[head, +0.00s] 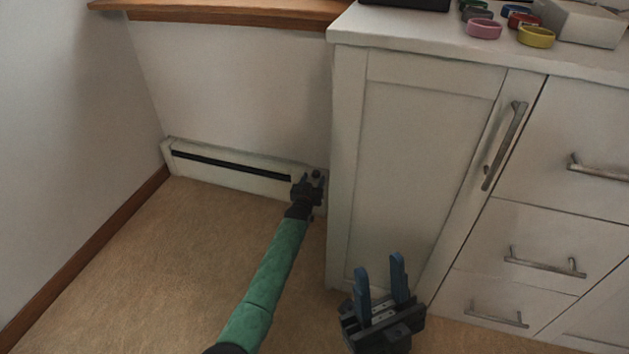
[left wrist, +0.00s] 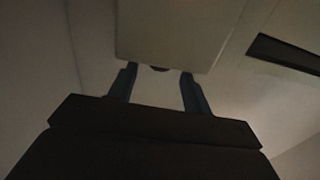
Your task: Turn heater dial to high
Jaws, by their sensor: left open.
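The white baseboard heater (head: 228,168) runs low along the back wall, with a long dark slot. A small dark knob, which looks like the dial (head: 317,173), is at its right end near the cabinet. My left gripper (head: 307,184) is right at that end and partly covers it. In the left wrist view my left gripper (left wrist: 159,84) has its fingers apart, with a dark rounded bit, probably the dial (left wrist: 160,69), between them at a pale panel's edge. Contact and the dial's setting cannot be told. My right gripper (head: 379,272) is open and empty before the cabinet.
A white cabinet (head: 420,160) with metal handles stands close to the right of the heater's end. Its top holds colored rings (head: 484,29) and a pale box (head: 575,22). A wooden sill (head: 225,12) juts out above. The carpet (head: 150,250) at left is clear.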

